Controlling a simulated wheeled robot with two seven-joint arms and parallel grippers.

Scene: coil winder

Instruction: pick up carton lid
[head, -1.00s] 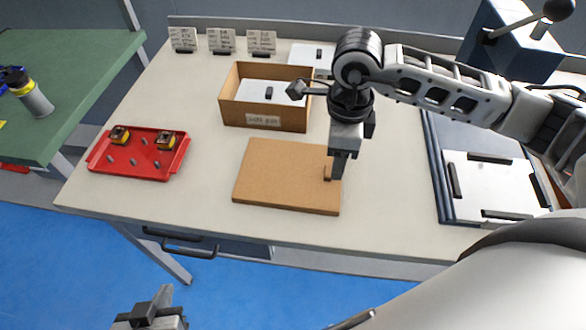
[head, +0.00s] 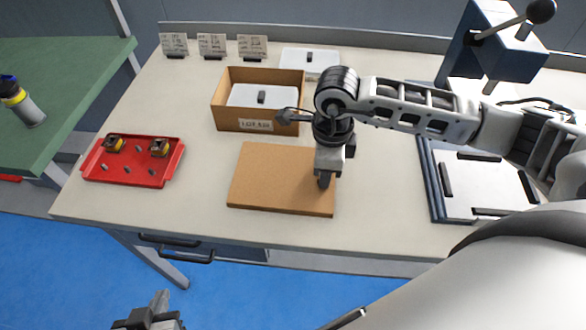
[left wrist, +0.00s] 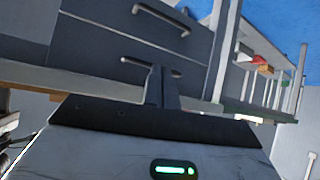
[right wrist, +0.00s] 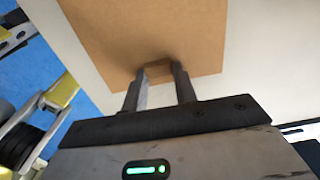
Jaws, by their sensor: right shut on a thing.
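The carton lid (head: 275,180) is a flat brown board lying on the table in front of the open carton (head: 258,121). A small brown tab stands near its right edge and shows between the fingers in the right wrist view (right wrist: 158,68). My right gripper (head: 325,181) points down over the lid's right part, shut on this tab, which it hides in the head view. The lid lies flat. My left gripper (head: 161,300) is low in front of the table, away from the lid. Its fingers are together and empty in the left wrist view (left wrist: 162,72).
A red tray (head: 128,166) with two yellow-and-black parts and several small pins sits at left. Another white piece (head: 310,60) lies behind the carton. A dark fixture (head: 434,180) with a white plate stands at right. Bare table surrounds the lid.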

